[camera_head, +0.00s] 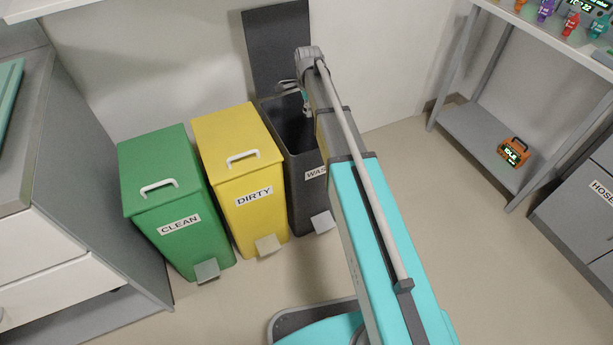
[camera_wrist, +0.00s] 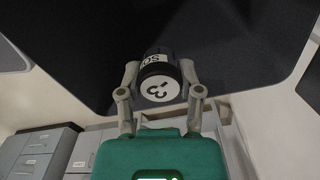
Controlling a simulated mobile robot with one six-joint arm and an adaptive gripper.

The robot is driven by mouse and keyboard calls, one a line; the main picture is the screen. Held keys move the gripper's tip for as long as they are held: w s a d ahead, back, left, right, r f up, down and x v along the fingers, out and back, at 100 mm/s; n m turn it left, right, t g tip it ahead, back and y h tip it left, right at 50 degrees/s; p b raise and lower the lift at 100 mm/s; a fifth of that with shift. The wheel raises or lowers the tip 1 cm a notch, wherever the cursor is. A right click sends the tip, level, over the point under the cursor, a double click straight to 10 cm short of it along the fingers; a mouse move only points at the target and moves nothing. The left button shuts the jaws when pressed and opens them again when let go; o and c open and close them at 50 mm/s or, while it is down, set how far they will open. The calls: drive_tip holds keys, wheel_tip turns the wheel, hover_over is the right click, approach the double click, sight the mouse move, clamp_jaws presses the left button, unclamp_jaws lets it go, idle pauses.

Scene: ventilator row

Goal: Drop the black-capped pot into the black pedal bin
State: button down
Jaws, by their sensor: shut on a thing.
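My gripper (camera_wrist: 160,76) is shut on the black-capped pot (camera_wrist: 160,88), with one finger on each side. The wrist view shows a white round face with a dark mark and a black part with a white label. In the head view my gripper (camera_head: 296,93) is at the mouth of the black pedal bin (camera_head: 304,196), partly hidden by my arm. The bin's lid (camera_head: 277,45) stands up open against the wall. The pot cannot be made out clearly in the head view. A dark surface fills the upper wrist view behind the pot.
A yellow bin marked DIRTY (camera_head: 240,170) stands directly left of the black bin, and a green bin marked CLEAN (camera_head: 165,205) left of that. Both are closed. A shelf (camera_head: 480,145) with an orange device (camera_head: 513,152) stands at right. Floor between is clear.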

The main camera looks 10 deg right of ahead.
drive_tip(key=shift+f+b, duration=0.9)
drive_tip(key=shift+f, duration=0.25)
drive_tip(key=shift+c, duration=0.9)
unclamp_jaws()
drive_tip(key=shift+r, duration=0.1)
wheel_tip(320, 180, up, 6)
drive_tip(key=p, duration=0.6)
drive_tip(key=s+r+p, duration=0.3)
drive_tip(key=r+p, duration=0.9)
drive_tip(key=s+r+p, duration=0.3)
drive_tip(key=r+p, duration=0.8)
drive_tip(key=p, duration=0.1)
drive_tip(key=shift+a+r, duration=0.25)
drive_tip(key=shift+r, duration=0.15)
